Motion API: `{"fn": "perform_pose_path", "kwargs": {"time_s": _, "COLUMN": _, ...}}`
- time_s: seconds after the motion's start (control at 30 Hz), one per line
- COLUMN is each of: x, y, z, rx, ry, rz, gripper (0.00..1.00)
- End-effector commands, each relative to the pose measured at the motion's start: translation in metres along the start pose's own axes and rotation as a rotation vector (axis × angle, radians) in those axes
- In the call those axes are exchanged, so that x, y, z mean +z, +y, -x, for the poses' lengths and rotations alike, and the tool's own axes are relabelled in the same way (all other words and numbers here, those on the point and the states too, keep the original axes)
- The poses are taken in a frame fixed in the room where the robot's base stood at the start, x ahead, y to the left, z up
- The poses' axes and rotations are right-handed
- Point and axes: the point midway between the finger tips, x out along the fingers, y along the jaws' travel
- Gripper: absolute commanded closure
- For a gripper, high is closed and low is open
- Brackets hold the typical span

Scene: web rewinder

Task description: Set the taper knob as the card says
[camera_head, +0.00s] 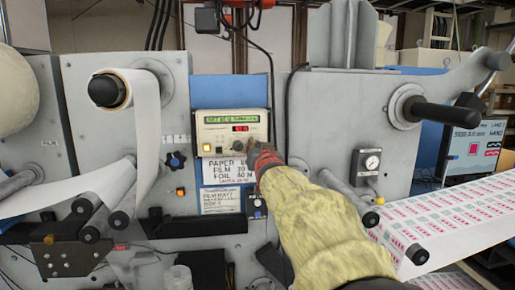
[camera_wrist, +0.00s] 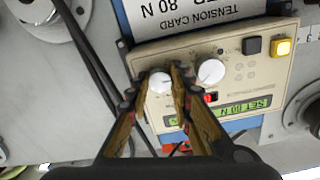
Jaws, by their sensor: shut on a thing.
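The cream control box (camera_head: 232,131) is on the rewinder's front, with a green text display above a small red readout. In the wrist view it appears upside down, and its green display (camera_wrist: 249,108) shows "SET 80 N". My gripper (camera_wrist: 157,84) has its two fingers on either side of a white knob (camera_wrist: 160,83), shut on it. A second white knob (camera_wrist: 211,72) sits beside it, untouched. Knob labels are too small to read.
A yellow-lit button (camera_wrist: 281,48) and a dark button (camera_wrist: 252,46) are on the box. A second notice (camera_head: 221,200) hangs below the card. Dark cables (camera_wrist: 85,55) run near my fingers. A pressure gauge (camera_head: 371,163) and a printed web (camera_head: 445,220) are to the right.

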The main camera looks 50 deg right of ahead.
Motion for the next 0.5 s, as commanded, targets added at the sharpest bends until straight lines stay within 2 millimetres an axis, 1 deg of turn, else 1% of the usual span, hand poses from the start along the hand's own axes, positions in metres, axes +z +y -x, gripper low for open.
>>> {"fn": "perform_pose_path", "kwargs": {"time_s": 0.3, "x": 0.0012, "y": 0.0002, "z": -0.0002, "rx": 0.0, "ry": -0.002, "rz": 0.0, "gripper": 1.0}}
{"fn": "perform_pose_path", "kwargs": {"time_s": 0.33, "x": 0.0012, "y": 0.0002, "z": -0.0002, "rx": 0.0, "ry": -0.002, "rz": 0.0, "gripper": 0.77}}
{"fn": "perform_pose_path", "kwargs": {"time_s": 0.5, "x": 0.001, "y": 0.0002, "z": -0.0001, "rx": 0.0, "ry": -0.001, "rz": 0.0, "gripper": 0.67}}
